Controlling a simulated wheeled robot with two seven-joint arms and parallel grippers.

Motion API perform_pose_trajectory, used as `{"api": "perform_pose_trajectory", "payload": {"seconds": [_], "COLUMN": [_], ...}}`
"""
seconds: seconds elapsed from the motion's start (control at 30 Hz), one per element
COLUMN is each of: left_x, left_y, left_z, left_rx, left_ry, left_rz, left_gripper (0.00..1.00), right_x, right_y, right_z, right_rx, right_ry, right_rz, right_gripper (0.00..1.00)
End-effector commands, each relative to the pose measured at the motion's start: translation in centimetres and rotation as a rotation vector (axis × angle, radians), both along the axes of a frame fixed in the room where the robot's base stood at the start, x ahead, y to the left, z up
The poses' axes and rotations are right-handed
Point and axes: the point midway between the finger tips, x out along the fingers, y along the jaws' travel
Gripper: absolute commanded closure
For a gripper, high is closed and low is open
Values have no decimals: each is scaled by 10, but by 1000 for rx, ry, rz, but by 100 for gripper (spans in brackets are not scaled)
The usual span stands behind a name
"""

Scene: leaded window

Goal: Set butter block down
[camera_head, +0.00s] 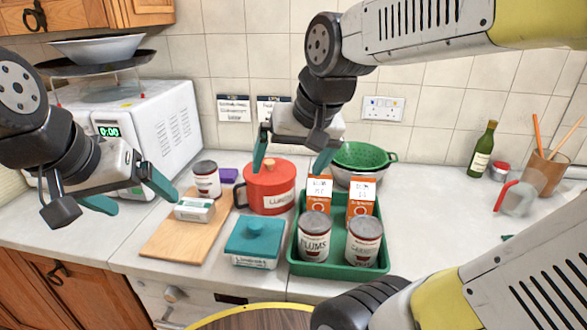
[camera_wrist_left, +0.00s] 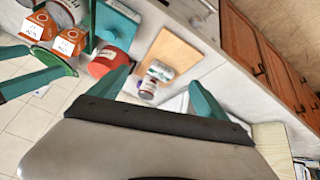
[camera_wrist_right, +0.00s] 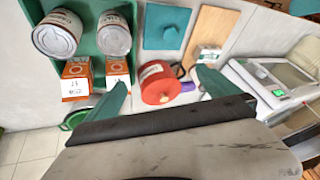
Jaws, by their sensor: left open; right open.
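The butter block (camera_head: 194,209), a small pale block with a green label, lies on the wooden cutting board (camera_head: 172,243) beside a labelled can. It also shows on the board in the left wrist view (camera_wrist_left: 160,71) and in the right wrist view (camera_wrist_right: 208,58). My left gripper (camera_head: 130,199) is open and empty, left of the board and apart from the block. My right gripper (camera_head: 293,160) is open and empty, above and near the red canister, well to the right of the block.
A can (camera_head: 206,180) stands at the board's back. A red canister (camera_head: 270,188), a teal lidded box (camera_head: 254,243) and a green tray (camera_head: 338,270) with cans and cartons stand right of the board. A microwave (camera_head: 160,125) stands behind left. The board's front is bare.

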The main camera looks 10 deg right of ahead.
Motion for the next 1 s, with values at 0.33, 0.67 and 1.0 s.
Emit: {"api": "perform_pose_trajectory", "payload": {"seconds": [0.33, 0.67, 1.0], "left_x": [0, 0, 0], "left_y": [0, 0, 0], "left_z": [0, 0, 0], "left_rx": [0, 0, 0], "left_ry": [0, 0, 0], "left_rz": [0, 0, 0], "left_gripper": [13, 13, 40], "right_x": [-46, -47, -46], "right_y": [-21, -21, -21], "right_z": [-4, -3, -3], "right_rx": [-32, -32, -32], "right_ry": [-112, -114, -114], "right_rz": [75, 78, 78], "right_gripper": [0, 0, 28]}}
